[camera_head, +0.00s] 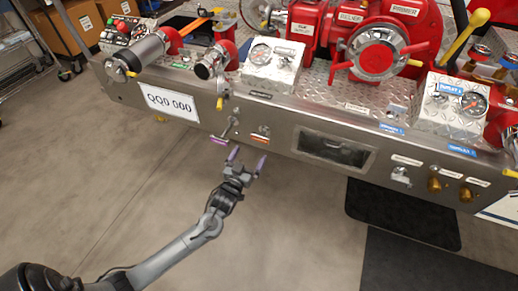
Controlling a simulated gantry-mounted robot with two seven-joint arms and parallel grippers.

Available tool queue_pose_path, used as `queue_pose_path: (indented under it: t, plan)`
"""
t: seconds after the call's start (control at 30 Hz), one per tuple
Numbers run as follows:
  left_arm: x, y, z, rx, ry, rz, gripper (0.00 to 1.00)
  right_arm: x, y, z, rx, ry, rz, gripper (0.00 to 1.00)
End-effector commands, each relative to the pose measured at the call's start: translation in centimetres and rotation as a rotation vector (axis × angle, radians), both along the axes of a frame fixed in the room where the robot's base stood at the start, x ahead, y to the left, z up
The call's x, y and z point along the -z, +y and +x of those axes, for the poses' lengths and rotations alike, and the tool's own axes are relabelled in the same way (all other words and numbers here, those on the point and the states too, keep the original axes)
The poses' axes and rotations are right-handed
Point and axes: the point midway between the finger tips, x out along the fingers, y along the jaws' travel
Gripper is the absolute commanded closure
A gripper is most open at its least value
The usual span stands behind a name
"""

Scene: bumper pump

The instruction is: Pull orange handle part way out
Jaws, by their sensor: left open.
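My left gripper (248,156) is open, with its two purple-tipped fingers spread and pointing up at the bumper's front face. Nothing shows between the fingers. Just beyond the fingers, a small orange-marked fitting (261,137) sits on the bumper front. It is too small to tell whether it is the orange handle or its label. A metal pull rod with a small crosspiece (230,127) sticks out to its left, and a purple tag (219,141) lies below that rod. I cannot tell whether the gripper touches anything. My right gripper is not in view.
The steel bumper (300,118) carries gauges, a red pump (376,50), a yellow lever (466,36) and brass caps (434,184). A dark recess (333,148) lies right of the gripper. The floor (100,190) below is clear apart from dark mats (403,213).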

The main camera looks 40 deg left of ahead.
Motion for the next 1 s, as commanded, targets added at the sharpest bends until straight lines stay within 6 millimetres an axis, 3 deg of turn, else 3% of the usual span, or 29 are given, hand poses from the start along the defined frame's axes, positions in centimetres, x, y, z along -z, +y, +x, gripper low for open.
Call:
queue_pose_path:
  t: [0.03, 0.27, 0.7, 1.0]
  plan:
    - [0.8, 0.0, 0.2, 0.000, -0.006, 0.001, 0.00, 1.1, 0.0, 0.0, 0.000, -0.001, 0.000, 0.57]
    - [1.0, 0.3, 1.4, 0.000, -0.015, 0.002, 0.00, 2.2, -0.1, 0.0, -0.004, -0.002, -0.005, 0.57]
    - [1.1, 2.2, 7.8, 0.000, -0.015, 0.002, 0.00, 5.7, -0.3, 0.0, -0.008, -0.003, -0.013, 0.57]
    - [0.9, 3.0, 10.5, 0.001, -0.014, 0.001, 0.00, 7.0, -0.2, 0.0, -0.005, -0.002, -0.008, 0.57]
